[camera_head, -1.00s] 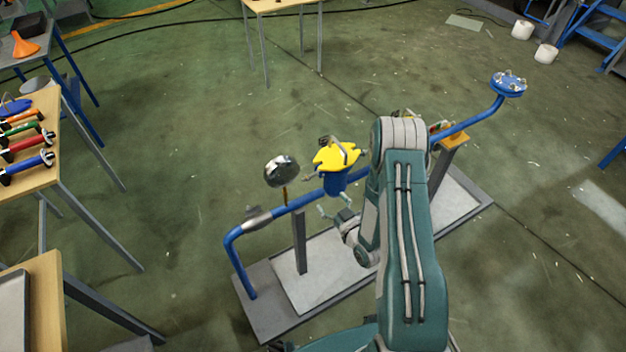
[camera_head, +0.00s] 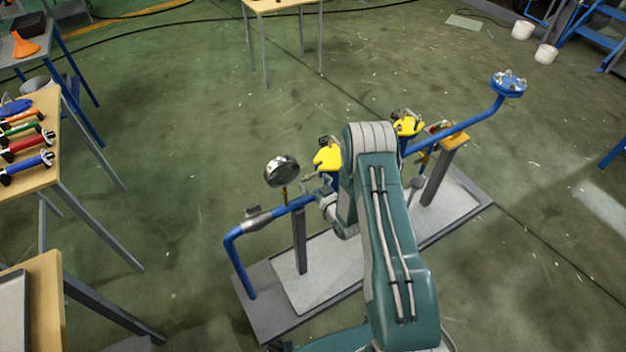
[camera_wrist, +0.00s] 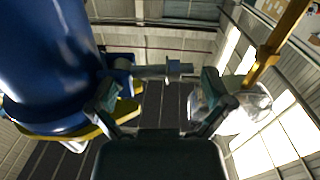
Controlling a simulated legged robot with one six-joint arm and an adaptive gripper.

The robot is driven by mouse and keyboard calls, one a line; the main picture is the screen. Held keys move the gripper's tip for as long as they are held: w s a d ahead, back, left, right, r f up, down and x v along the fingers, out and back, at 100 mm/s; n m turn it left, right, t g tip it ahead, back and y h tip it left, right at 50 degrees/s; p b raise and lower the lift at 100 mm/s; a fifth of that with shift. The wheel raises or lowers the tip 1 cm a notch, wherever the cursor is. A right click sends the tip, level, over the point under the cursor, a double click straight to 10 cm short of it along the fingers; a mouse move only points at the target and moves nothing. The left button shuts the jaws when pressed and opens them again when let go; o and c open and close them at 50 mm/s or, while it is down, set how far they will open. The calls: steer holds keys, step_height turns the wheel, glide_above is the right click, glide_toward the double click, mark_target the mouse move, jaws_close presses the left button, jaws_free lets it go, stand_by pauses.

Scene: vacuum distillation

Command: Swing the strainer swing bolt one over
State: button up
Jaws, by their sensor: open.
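A strainer with a yellow lid (camera_head: 327,158) and blue body sits on the blue pipe in the head view, partly hidden behind my arm. In the wrist view its blue body (camera_wrist: 45,60) fills the left side, with the yellow lid edge (camera_wrist: 70,132) below it. A grey swing bolt (camera_wrist: 163,70) sticks out sideways from the blue body, with a wider nut near its end. My gripper (camera_wrist: 158,90) is open, with one finger near the strainer body and the other past the bolt's free end. The bolt shows between the fingers; contact cannot be told.
A round silver gauge (camera_head: 281,171) stands on the pipe left of the strainer; its brass stem (camera_wrist: 284,38) shows close to the right finger. A second yellow-lidded strainer (camera_head: 408,125) stands right of my arm. Tool tables stand at the left.

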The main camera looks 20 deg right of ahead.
mark_target(316, 173)
steer(key=c, duration=0.9)
steer(key=shift+o, duration=0.2)
steer(key=shift+r+m, duration=0.15)
steer(key=shift+m, duration=0.15)
steer(key=shift+w+d+r+m, duration=0.15)
steer(key=shift+r+m, duration=0.3)
steer(key=shift+m, duration=1)
steer(key=shift+s+d+r+m, duration=0.15)
steer(key=shift+r+m, duration=0.25)
steer(key=shift+m, duration=1.1)
steer(key=shift+w+d+r+m, duration=0.15)
steer(key=shift+r+m, duration=0.3)
steer(key=shift+m, duration=1)
